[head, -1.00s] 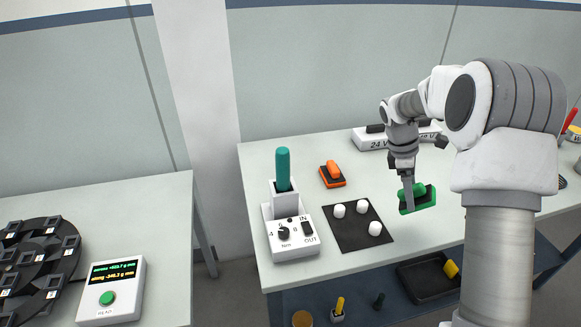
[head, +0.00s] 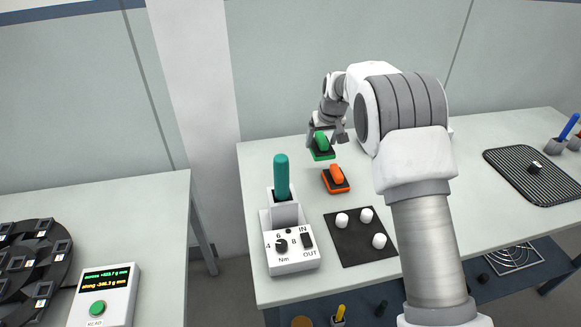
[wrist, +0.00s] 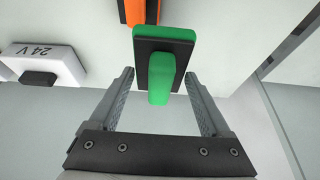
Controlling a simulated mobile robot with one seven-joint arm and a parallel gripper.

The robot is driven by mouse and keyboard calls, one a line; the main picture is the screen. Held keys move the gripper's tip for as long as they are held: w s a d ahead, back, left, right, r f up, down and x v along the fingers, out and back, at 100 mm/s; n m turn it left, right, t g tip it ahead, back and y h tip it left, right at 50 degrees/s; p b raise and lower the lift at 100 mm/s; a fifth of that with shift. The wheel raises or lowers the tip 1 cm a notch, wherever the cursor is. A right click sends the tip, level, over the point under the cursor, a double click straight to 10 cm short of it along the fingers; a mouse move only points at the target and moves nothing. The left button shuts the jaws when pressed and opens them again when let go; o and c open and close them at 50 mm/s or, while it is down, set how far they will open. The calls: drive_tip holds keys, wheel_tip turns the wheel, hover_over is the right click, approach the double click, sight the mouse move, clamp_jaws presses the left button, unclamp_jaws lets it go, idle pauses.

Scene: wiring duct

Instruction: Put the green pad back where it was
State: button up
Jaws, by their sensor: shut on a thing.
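The green pad (head: 322,152) has a green grip on a dark plate with a green edge. My gripper (head: 325,132) is shut on it near the back left of the table, just behind the orange pad (head: 336,180). In the wrist view the green pad (wrist: 162,75) sits between the two fingers (wrist: 162,100). I cannot tell whether its underside touches the table.
A white torque unit (head: 292,252) with a teal-handled tool (head: 281,177) stands front left. A dark mat (head: 350,248) with white knobs lies in front. A white 24 V box (wrist: 45,62) is near my gripper. A ribbed black mat (head: 520,180) lies right.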

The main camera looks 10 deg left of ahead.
drive_tip(key=a+f, duration=0.2)
drive_tip(key=a, duration=0.1)
drive_tip(key=s+a+f, duration=0.1)
drive_tip(key=a, duration=0.2)
drive_tip(key=a+f, duration=0.2)
drive_tip(key=a, duration=0.1)
drive_tip(key=shift+s+f, duration=0.3)
drive_tip(key=shift+s, duration=0.1)
wheel_tip(320, 180, down, 4)
drive_tip(key=shift+a+f+p, duration=0.1)
drive_tip(key=shift+p, duration=0.3)
drive_tip(key=o, duration=1.2)
